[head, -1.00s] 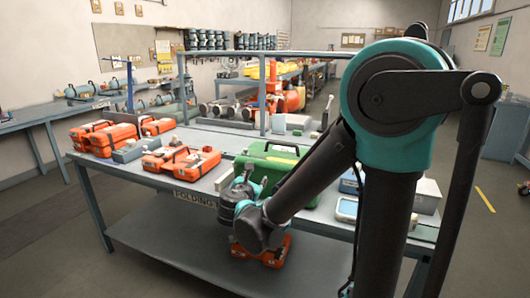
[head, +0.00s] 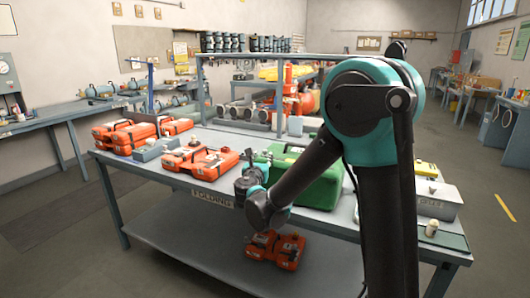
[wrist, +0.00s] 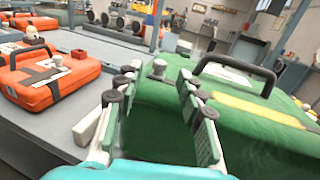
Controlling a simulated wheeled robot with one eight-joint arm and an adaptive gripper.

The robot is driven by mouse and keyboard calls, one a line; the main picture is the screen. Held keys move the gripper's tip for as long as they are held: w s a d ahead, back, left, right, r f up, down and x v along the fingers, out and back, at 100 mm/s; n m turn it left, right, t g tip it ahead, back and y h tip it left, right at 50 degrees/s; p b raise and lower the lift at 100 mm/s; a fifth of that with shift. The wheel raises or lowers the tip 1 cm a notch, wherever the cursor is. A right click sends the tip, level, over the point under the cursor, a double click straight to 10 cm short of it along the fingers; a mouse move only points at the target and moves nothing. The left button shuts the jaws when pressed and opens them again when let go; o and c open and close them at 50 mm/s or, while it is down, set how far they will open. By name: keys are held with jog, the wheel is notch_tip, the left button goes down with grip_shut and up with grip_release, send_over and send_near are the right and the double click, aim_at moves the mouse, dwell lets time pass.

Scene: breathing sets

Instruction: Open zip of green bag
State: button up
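The green bag (head: 318,188) lies on the workbench, partly hidden behind my arm in the head view. In the wrist view the green bag (wrist: 265,118) fills the right side, with a black handle and a yellow strip on top. A small grey knob (wrist: 159,68) shows at its near left edge, beyond my fingers; I cannot tell whether it is the zip pull. My gripper (wrist: 154,98) is open, its two fingers apart in front of the bag's left end. In the head view my gripper (head: 254,174) is at the bag's left side; contact is unclear.
Orange cases (head: 203,160) lie on the bench (head: 220,192) to the left. A grey case (head: 436,200) stands at the right end. Another orange case (head: 275,249) is on the lower shelf. A metal frame rises behind the bench.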

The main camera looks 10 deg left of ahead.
aim_at(264, 152)
jog(key=w, duration=0.6)
jog(key=shift+w+d, duration=0.15)
jog(key=shift+d, duration=0.05)
grip_shut()
